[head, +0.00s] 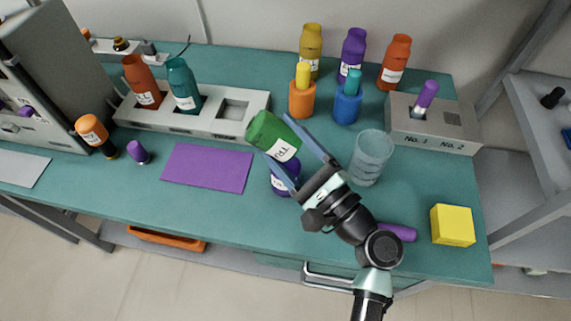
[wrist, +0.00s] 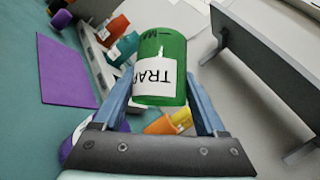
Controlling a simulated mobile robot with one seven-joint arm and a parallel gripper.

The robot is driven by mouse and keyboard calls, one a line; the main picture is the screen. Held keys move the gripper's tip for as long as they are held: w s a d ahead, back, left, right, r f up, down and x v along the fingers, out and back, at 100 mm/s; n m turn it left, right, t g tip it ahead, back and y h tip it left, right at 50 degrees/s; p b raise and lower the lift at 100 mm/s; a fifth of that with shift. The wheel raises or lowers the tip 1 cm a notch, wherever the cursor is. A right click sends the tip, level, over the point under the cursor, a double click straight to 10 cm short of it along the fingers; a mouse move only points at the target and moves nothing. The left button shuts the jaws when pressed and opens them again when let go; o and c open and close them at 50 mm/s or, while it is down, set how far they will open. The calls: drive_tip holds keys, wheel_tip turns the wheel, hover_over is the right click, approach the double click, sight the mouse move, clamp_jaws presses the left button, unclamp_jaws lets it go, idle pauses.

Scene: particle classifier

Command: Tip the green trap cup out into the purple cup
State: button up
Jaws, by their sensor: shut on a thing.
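The green trap cup (head: 271,136) is held tilted between the blue fingers of my gripper (head: 290,153), its label facing the head camera. In the wrist view the green cup (wrist: 160,60) sits between both fingertips, with its "TRAP" label partly readable. The purple cup (head: 283,185) stands on the table just below and behind my gripper in the head view. My fingers and the green cup hide its upper part, so I cannot see its opening. Whether anything is leaving the green cup does not show.
A purple mat (head: 207,168) lies left of the purple cup. A clear beaker (head: 370,158) stands close to the right of my gripper. A grey rack (head: 192,112) with orange and teal cups is behind. A yellow block (head: 452,225) sits at the front right.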

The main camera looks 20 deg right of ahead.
drive_tip(key=shift+s+d+m+t+b, duration=0.15)
drive_tip(key=shift+m+t+b, duration=0.2)
drive_tip(key=shift+b, duration=0.45)
idle(0.8)
